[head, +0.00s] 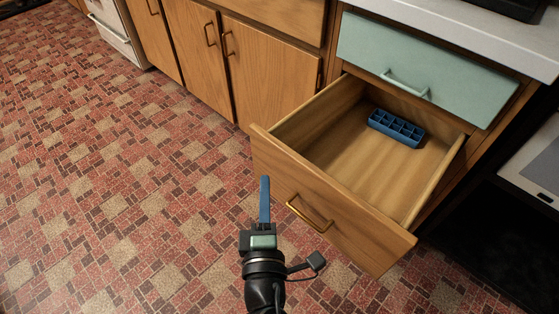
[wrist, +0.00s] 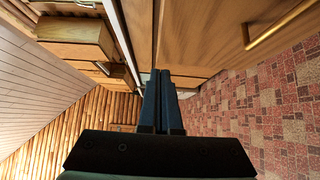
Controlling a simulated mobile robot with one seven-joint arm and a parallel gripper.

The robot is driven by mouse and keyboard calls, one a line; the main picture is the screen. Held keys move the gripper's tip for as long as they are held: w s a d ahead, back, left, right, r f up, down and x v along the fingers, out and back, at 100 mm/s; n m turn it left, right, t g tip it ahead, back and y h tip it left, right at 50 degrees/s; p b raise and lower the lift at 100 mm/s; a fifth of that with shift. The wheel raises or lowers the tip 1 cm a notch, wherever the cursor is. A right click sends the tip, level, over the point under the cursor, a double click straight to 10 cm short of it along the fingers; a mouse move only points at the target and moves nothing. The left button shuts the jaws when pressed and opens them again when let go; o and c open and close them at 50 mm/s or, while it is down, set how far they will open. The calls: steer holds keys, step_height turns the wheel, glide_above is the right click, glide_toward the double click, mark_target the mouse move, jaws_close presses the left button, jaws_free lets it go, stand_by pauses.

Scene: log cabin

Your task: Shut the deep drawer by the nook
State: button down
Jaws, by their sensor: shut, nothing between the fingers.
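The deep drawer (head: 335,215) is a wooden drawer pulled well out from the cabinet, with a brass handle (head: 309,213) on its front. A blue divided tray (head: 396,128) lies inside it toward the back. My gripper (head: 265,183) is shut and empty, in front of the drawer face near its left end, left of the handle. Whether the fingertips touch the face is unclear. In the wrist view, my shut fingers (wrist: 163,80) point along a wooden front, with a brass handle (wrist: 280,24) at the upper right.
A shut mint-green drawer (head: 420,65) sits above the open one, under a pale countertop (head: 470,30). Wooden cupboard doors (head: 265,65) stand to the left. A dark open space with a pale appliance (head: 535,165) is at right. The patterned floor (head: 120,180) is clear on the left.

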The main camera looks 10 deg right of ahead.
mark_target(280, 150)
steer(key=shift+w+d+p, duration=0.4)
steer(key=shift+w+d, duration=0.2)
steer(key=shift+w, duration=0.25)
steer(key=shift+w+d+p, duration=0.35)
steer(key=shift+w+d, duration=0.3)
steer(key=shift+w, duration=0.2)
steer(key=shift+w+d+p, duration=0.4)
steer(key=shift+w+d, duration=0.2)
steer(key=shift+w, duration=0.25)
steer(key=shift+d, duration=0.1)
